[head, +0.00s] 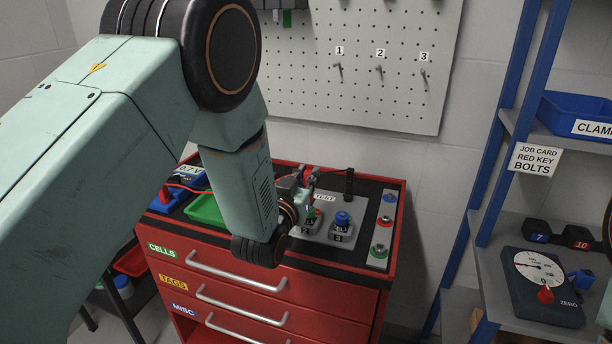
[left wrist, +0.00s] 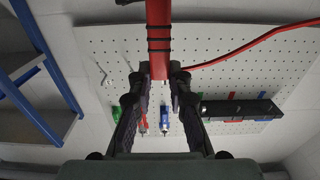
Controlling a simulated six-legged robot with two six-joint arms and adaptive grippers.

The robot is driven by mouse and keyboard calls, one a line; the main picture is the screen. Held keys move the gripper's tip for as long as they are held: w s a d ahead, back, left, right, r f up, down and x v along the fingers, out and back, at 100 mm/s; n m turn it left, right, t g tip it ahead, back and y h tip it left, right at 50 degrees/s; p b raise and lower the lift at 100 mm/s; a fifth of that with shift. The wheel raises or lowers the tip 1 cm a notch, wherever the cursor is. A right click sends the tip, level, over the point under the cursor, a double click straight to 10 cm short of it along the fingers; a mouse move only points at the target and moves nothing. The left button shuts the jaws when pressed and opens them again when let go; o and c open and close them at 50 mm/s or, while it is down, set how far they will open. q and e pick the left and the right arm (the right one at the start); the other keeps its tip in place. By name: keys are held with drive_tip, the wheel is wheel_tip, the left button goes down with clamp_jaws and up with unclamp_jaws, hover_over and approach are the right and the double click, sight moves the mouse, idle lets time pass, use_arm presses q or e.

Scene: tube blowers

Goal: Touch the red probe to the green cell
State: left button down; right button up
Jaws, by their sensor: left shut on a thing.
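My left gripper (head: 306,180) is over the test area on top of the red cabinet. It is shut on the red probe (head: 308,174). In the left wrist view the red probe (left wrist: 159,35) sits between the two dark fingers (left wrist: 159,73), with a red lead running off to the right. The green cell (head: 311,212) shows only in part, in a grey holder just below the gripper. The wrist and fingers hide much of it. I cannot tell whether the probe tip touches it. My right gripper is not in view.
A blue cell (head: 342,219) stands in the holder to the right. A black probe (head: 349,184) stands behind it. A panel of coloured sockets (head: 383,230) lies at the right. A green tray (head: 205,208) and blue meter (head: 180,190) are at the left.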

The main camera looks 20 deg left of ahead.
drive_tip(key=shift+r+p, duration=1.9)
drive_tip(key=shift+p, duration=0.1)
